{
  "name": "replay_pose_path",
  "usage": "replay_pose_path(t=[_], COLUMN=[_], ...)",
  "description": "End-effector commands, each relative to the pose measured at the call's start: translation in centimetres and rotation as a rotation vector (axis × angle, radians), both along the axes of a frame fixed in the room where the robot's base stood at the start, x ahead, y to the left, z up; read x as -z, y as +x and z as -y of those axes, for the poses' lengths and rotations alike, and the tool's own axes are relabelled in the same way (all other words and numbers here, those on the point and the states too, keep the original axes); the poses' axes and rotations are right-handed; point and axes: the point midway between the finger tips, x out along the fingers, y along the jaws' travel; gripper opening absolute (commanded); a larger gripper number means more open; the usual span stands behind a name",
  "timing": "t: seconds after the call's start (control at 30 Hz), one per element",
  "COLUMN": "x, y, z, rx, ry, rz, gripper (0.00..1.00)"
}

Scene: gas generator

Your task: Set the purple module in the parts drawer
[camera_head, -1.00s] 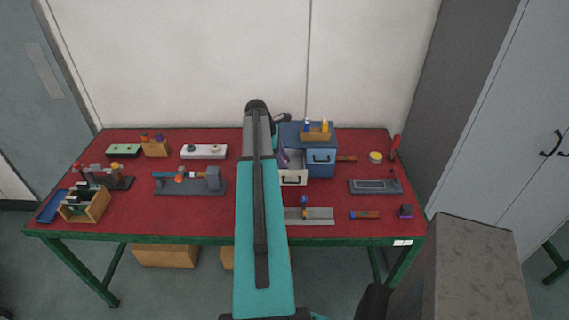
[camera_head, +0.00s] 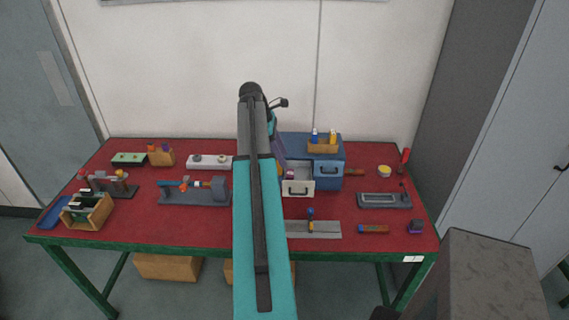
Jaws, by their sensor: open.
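A small dark module with a purple top (camera_head: 415,227) sits at the table's front right corner. The parts drawer (camera_head: 299,186) is pulled out from the blue cabinet (camera_head: 328,160), and its grey inside shows. My arm reaches over the table's middle.
A holder with blue and yellow pieces (camera_head: 323,147) stands on the cabinet. A grey plate with a small upright part (camera_head: 313,228) lies before the drawer. A grey tray (camera_head: 384,200) lies to the right. Bare red table (camera_head: 350,213) shows between them.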

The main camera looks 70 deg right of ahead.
Motion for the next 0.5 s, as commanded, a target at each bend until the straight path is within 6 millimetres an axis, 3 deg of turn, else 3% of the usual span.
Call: replay_pose_path(t=[0.2, 0.5], x=[-1.5, -2.1], y=[0.7, 0.8], z=[-0.2, -0.3], rx=[0.0, 0.0], ry=[-0.001, -0.001], rz=[0.0, 0.0], gripper=[0.47, 0.47])
